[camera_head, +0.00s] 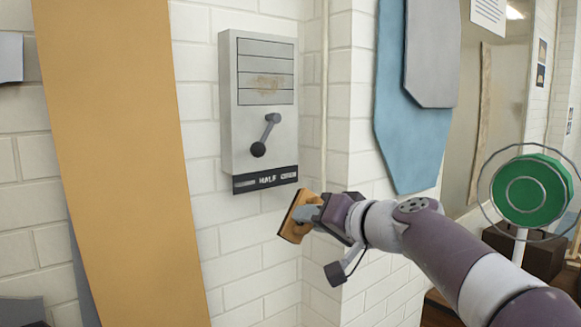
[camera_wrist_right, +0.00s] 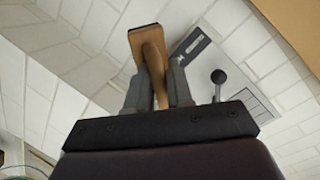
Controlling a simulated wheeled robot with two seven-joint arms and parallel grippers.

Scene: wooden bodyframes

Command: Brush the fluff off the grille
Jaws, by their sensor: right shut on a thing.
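The grille (camera_head: 246,62) is the slatted upper part of a pale grey box on the white brick wall in the head view. My right gripper (camera_head: 306,213) is shut on the handle of a brush (camera_head: 293,217) with a tan block. The brush is below and right of the box, apart from the grille. In the right wrist view the brush (camera_wrist_right: 146,38) stands out between the two fingers (camera_wrist_right: 155,82). My left gripper is not in view.
A lever with a dark knob (camera_head: 258,149) sticks out below the grille, above a dark label strip (camera_head: 265,180). A tall ochre panel (camera_head: 122,150) stands left of the box. A thin vertical pipe (camera_head: 324,90) and a wall corner are to its right.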

